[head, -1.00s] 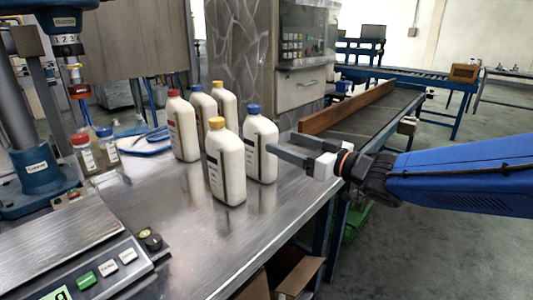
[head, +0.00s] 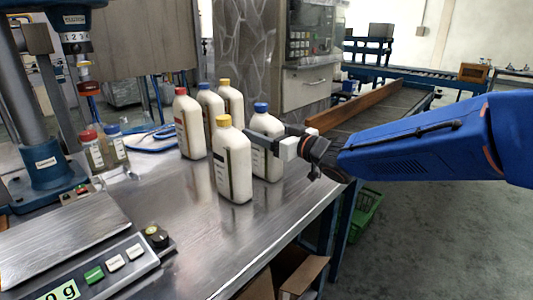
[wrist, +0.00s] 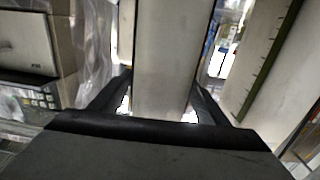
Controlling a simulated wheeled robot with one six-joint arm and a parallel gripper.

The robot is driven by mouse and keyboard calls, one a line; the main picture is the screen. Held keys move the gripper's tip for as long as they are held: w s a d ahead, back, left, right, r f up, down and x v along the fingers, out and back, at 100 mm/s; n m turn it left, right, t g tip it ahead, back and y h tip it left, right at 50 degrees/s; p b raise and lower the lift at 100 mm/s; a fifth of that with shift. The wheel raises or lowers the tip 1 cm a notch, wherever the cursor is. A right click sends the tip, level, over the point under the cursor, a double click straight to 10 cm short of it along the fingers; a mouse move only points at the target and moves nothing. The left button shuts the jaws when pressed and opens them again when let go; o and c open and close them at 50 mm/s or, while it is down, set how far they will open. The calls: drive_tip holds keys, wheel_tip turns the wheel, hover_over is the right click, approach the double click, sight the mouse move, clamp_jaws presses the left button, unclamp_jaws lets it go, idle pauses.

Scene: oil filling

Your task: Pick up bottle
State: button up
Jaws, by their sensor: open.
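Several cream-white bottles stand upright on the metal table. The nearest one has a yellow cap (head: 231,165), and a blue-capped bottle (head: 267,166) stands behind it to the right. My gripper (head: 273,138) is open and reaches in from the right, with its fingers at the upper body of the blue-capped bottle. One finger shows in front of it, and the far finger is mostly hidden. In the wrist view a pale bottle body (wrist: 166,60) stands between the two open fingers (wrist: 160,100). Contact cannot be told.
Behind are a red-capped bottle (head: 189,128), another blue-capped bottle (head: 209,108) and a yellow-capped bottle (head: 231,100). Two small jars (head: 103,150) and a drill press (head: 45,150) stand left. A scale (head: 90,260) is at front left. The table's front middle is clear.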

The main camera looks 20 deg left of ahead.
drive_tip(key=x, duration=0.3)
drive_tip(key=shift+d, duration=0.1)
clamp_jaws()
drive_tip(key=shift+r, duration=0.15)
